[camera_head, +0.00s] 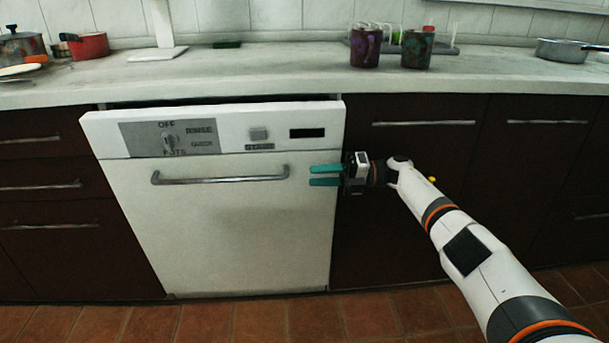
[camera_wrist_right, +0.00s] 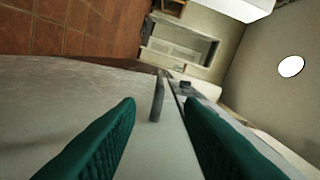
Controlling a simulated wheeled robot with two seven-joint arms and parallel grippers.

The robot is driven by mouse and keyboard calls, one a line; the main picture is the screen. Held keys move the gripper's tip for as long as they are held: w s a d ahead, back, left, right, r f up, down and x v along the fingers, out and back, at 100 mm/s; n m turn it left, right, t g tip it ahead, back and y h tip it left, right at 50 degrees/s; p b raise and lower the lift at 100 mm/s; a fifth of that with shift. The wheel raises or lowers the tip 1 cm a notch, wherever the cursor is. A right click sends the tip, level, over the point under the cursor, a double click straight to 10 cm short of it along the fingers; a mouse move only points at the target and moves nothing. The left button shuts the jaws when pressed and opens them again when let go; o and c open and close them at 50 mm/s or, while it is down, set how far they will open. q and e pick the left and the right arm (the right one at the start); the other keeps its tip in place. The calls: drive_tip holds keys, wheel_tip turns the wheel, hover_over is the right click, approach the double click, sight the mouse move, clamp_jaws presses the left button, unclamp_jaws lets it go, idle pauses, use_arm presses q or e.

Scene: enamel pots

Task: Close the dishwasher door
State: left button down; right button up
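The white dishwasher door (camera_head: 225,225) stands nearly upright under the counter, its top tilted out a little from the cabinet front. A dark gap shows above its top edge. Its metal handle (camera_head: 221,178) runs across below the control panel (camera_head: 225,133). My right gripper (camera_head: 310,176) is at the door's right side, just right of the handle's end, with teal fingers pointing left. In the right wrist view the fingers (camera_wrist_right: 160,135) are apart with the door's panel and handle (camera_wrist_right: 157,98) ahead between them. Contact with the door cannot be told. My left gripper is out of view.
Dark cabinets with metal handles (camera_head: 423,123) flank the dishwasher. The counter (camera_head: 270,68) above holds a red pot (camera_head: 88,46), two dark mugs (camera_head: 366,48) and a grey pan (camera_head: 562,50). The tiled floor (camera_head: 240,318) in front is clear.

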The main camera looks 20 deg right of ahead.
drive_tip(key=shift+s+d, duration=0.1)
drive_tip(key=shift+d, duration=0.15)
